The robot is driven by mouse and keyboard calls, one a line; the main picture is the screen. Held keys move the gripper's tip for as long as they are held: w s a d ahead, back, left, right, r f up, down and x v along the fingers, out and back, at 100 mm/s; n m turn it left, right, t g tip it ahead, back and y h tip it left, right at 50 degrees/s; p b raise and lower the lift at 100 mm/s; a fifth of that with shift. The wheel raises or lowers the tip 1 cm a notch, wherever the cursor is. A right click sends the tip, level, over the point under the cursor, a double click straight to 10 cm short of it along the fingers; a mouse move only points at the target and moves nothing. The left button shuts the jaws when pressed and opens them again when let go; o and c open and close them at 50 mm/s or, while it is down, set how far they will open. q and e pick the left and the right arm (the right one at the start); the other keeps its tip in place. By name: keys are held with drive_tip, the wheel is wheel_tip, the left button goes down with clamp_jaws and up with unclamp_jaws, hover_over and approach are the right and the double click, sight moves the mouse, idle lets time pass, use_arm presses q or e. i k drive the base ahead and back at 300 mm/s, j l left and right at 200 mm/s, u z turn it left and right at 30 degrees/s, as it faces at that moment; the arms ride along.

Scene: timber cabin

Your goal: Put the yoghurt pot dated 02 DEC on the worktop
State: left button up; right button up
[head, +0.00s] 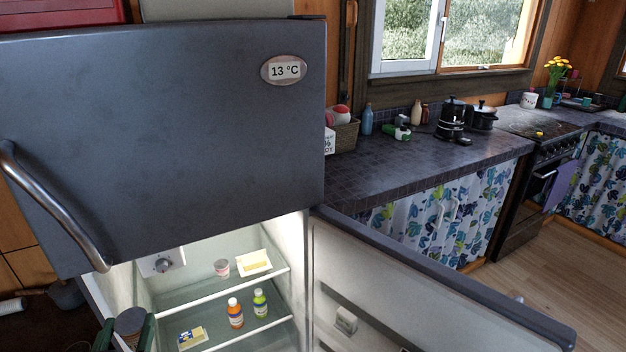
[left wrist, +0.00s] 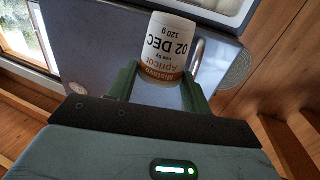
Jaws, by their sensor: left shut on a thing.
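My left gripper (head: 129,333) is at the bottom left of the head view, in front of the open fridge. It is shut on a yoghurt pot, whose round top (head: 130,320) shows between the fingers. In the left wrist view the same white and brown pot (left wrist: 168,50) sits between the fingertips (left wrist: 165,85). Its label appears upside down and reads Apricot, 02 DEC, 120 g. The dark tiled worktop (head: 400,170) runs along the wall right of the fridge. My right gripper is in neither view.
The lower fridge door (head: 430,290) stands open towards the right, below the worktop. Inside the fridge are another small pot (head: 222,268), a butter-like pack (head: 254,262) and two bottles (head: 235,313). A basket (head: 343,135) and black pots (head: 453,118) stand on the worktop; its front middle is clear.

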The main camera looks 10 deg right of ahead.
sight(389, 174)
drive_tip(key=k+l, duration=0.55)
drive_tip(key=l, duration=0.2)
drive_tip(key=k+l+u, duration=0.1)
drive_tip(key=l, duration=0.15)
drive_tip(key=k+l, duration=0.1)
drive_tip(key=l, duration=0.2)
drive_tip(key=l+u, duration=0.15)
drive_tip(key=l, duration=0.25)
drive_tip(key=k+l+u, duration=0.1)
drive_tip(key=l, duration=0.25)
drive_tip(key=l+u, duration=0.1)
drive_tip(key=l, duration=0.5)
drive_tip(key=l+u, duration=0.15)
drive_tip(key=l, duration=0.45)
drive_tip(key=k+l+u, duration=0.1)
drive_tip(key=l, duration=0.5)
drive_tip(key=l+u, duration=0.15)
drive_tip(key=l, duration=0.45)
drive_tip(key=l+u, duration=0.15)
drive_tip(key=l, duration=0.65)
drive_tip(key=i+l+u, duration=0.1)
drive_tip(key=l, duration=0.25)
drive_tip(key=i+l+u, duration=0.15)
drive_tip(key=l, duration=0.25)
